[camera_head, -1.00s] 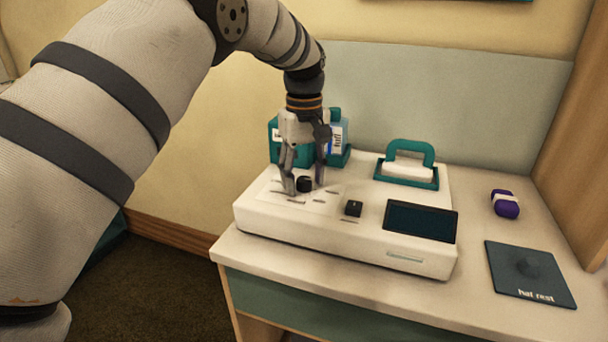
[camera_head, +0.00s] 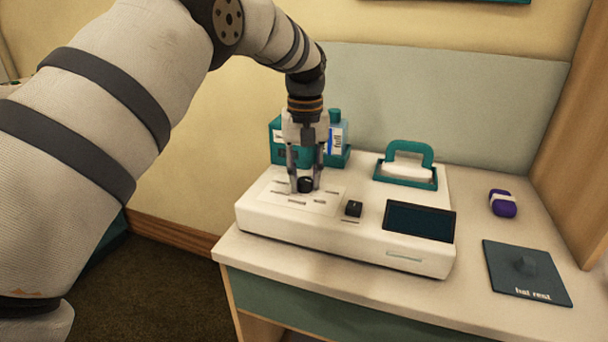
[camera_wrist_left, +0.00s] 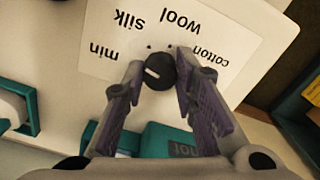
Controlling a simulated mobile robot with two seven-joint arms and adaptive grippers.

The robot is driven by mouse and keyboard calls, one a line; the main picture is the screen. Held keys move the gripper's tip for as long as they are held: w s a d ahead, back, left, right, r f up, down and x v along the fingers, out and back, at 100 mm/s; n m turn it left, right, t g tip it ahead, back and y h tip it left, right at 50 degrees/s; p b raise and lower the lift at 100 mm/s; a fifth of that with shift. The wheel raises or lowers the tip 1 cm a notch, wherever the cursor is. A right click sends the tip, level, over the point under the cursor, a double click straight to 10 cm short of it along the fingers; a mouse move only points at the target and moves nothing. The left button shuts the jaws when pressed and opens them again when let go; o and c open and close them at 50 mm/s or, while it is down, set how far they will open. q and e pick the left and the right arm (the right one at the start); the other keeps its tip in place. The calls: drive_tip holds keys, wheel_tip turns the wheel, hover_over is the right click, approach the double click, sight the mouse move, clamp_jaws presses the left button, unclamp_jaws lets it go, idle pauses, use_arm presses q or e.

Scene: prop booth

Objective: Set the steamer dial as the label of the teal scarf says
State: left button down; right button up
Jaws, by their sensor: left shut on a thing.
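The steamer dial (camera_head: 305,185) is a round black knob on a white panel of the steamer (camera_head: 340,246). In the left wrist view the dial (camera_wrist_left: 160,72) has a white mark that points left, roughly toward "min". The words "min", "silk", "wool" and "cotton" are printed around it, upside down in that view. My left gripper (camera_head: 305,188) points down at the panel. Its fingers, also in the left wrist view (camera_wrist_left: 160,84), are shut on the dial from both sides. I see no teal scarf or its label. My right gripper is out of view.
A black switch (camera_head: 354,208) and a dark screen (camera_head: 420,221) sit right of the dial. A teal-handled iron (camera_head: 410,153) rests behind them. A teal box (camera_head: 282,158) with a bottle (camera_head: 336,135) stands behind my gripper. A purple roll (camera_head: 504,204) and dark mat (camera_head: 528,282) lie at right.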

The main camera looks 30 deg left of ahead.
use_arm(q)
drive_tip(key=m, duration=1.2)
drive_tip(key=shift+m, duration=0.4)
drive_tip(key=m, duration=1.2)
drive_tip(key=shift+m, duration=0.3)
drive_tip(key=c, duration=1.3)
unclamp_jaws()
